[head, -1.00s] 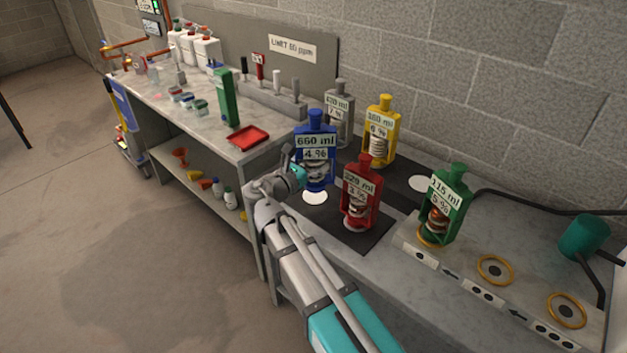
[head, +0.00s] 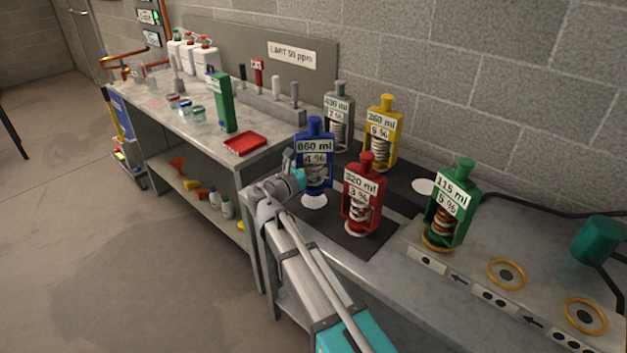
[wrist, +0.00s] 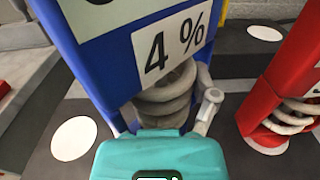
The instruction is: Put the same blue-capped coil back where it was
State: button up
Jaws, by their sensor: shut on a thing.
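The blue-capped coil (head: 314,149) is a blue frame marked 4 % around a pale grey coil. It is upright over the dark mat, just behind a white disc (head: 314,203) in the head view. My gripper (head: 301,178) is shut on its lower part from the near left side. In the wrist view the blue-capped coil (wrist: 90,50) fills the upper middle, my gripper (wrist: 163,118) is at its grey coil, and the white disc (wrist: 73,138) lies bare to the left. Its base is hidden, so I cannot tell whether it touches the mat.
A red coil (head: 362,190) stands close on the right. Grey (head: 338,112) and yellow (head: 383,130) coils stand behind. A green coil (head: 451,205) stands on a gold ring at right; two other gold rings are empty. Another white disc (head: 424,187) is bare on the mat.

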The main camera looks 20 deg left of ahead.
jog(key=shift+w+a+f+b, duration=0.2)
jog(key=shift+w+f+b, duration=0.25)
jog(key=shift+f+b, duration=1.5)
jog(key=shift+b, duration=0.05)
jog(key=shift+f, duration=0.1)
jog(key=o, duration=1.2)
jog(key=shift+s+d, duration=0.1)
jog(key=v, duration=1.2)
